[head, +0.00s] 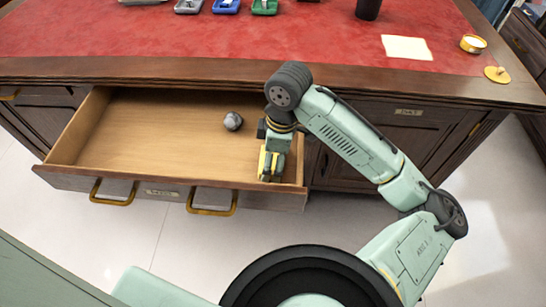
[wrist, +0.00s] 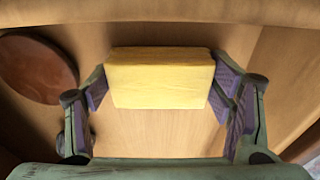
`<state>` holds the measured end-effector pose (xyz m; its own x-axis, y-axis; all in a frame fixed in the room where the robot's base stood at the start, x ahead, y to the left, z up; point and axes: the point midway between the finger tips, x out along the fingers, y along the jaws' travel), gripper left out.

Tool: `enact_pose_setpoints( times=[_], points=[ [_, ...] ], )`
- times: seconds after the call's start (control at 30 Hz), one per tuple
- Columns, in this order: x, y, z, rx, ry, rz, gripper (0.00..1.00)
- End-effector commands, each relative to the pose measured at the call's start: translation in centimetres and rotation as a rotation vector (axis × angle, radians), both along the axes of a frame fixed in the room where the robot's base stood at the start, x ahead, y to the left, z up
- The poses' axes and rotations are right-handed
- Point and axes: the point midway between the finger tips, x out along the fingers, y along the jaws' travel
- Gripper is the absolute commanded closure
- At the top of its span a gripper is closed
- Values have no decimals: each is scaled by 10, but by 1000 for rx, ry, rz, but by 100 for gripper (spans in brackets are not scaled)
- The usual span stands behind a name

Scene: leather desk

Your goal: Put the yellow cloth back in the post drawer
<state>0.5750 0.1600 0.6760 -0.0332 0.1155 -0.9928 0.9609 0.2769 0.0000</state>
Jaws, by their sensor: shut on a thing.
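The yellow cloth (wrist: 160,80) shows in the wrist view as a pale yellow folded block. My gripper (wrist: 160,92) is shut on it, with a purple finger pad at each side. In the head view my gripper (head: 271,168) points down inside the right end of an open wooden drawer (head: 150,130), close to its front wall. The gripper hides most of the cloth there. I cannot tell whether the cloth touches the drawer floor. The drawer's front label is too small to read.
A grey ball-like thing (head: 233,121) lies in the drawer, left of my gripper. A round brown disc (wrist: 36,67) shows at the left of the wrist view. The drawer's left half is bare. Above, the red-topped desk (head: 180,40) holds small trays, a cream sheet (head: 406,47) and a black cup (head: 368,9).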

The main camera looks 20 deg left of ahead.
Motion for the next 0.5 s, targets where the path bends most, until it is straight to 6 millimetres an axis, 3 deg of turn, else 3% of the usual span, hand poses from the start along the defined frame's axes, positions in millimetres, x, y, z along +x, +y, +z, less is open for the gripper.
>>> enact_pose_setpoints(
  times=[0.17, 0.2, 0.5],
  points=[
    [0, 0, -5, 1, 0, 0, 52],
    [0, 0, -4, 0, 0, 0, 24],
    [0, 0, -3, 0, 0, 0, 6]
  ],
)
